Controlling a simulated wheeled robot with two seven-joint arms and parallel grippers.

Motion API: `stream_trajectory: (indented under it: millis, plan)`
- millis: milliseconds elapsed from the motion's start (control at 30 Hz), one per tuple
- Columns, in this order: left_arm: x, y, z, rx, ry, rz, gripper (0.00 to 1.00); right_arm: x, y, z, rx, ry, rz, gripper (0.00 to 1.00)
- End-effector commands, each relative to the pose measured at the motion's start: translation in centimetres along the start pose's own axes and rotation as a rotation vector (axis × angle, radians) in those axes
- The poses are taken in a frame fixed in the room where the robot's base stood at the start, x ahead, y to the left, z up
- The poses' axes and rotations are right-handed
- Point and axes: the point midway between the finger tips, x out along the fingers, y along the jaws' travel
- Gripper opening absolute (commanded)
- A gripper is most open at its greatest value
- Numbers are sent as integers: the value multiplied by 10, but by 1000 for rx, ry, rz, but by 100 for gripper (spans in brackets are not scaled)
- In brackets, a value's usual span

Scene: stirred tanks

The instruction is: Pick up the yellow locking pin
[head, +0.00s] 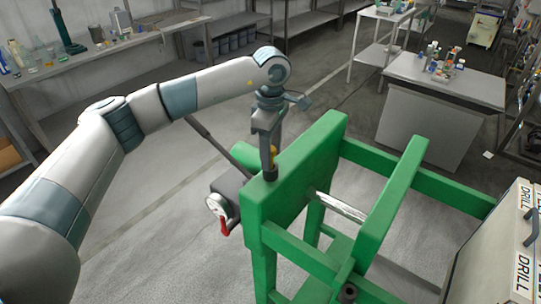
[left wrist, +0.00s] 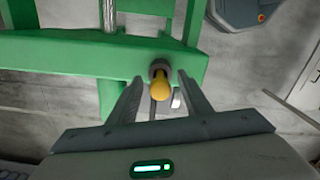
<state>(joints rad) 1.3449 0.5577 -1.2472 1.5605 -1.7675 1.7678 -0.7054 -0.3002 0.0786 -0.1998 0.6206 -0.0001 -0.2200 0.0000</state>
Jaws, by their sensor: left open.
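The yellow locking pin (head: 274,154) stands upright in a dark collar on top of the green frame (head: 298,178) in the head view. In the left wrist view its rounded yellow knob (left wrist: 160,88) sits in front of the green beam (left wrist: 60,57). My left gripper (head: 268,140) is above the pin, pointing down. In the left wrist view my left gripper (left wrist: 158,92) is open, with one finger on each side of the knob and a gap visible on both sides. The pin's lower part is hidden in the collar. My right gripper is not in view.
A grey box with a red-handled dial (head: 218,208) hangs on the frame's left side. A metal shaft (head: 340,206) runs between the green plates. A panel marked DRILL (head: 520,240) stands at right. Benches line the back, with open floor between.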

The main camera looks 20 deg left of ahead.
Motion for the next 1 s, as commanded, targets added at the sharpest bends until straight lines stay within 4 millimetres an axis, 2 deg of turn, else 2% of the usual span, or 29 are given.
stream_trajectory:
  millis: [300,333,500,867,1000]
  plan:
    - [0,0,0,0,0,0,45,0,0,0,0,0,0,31]
    - [0,0,0,0,0,0,42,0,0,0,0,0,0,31]
    - [0,0,0,0,0,0,2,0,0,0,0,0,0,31]
    - [-2,0,0,0,0,1,0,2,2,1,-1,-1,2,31]
    - [-8,1,0,0,0,4,0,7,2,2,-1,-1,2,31]
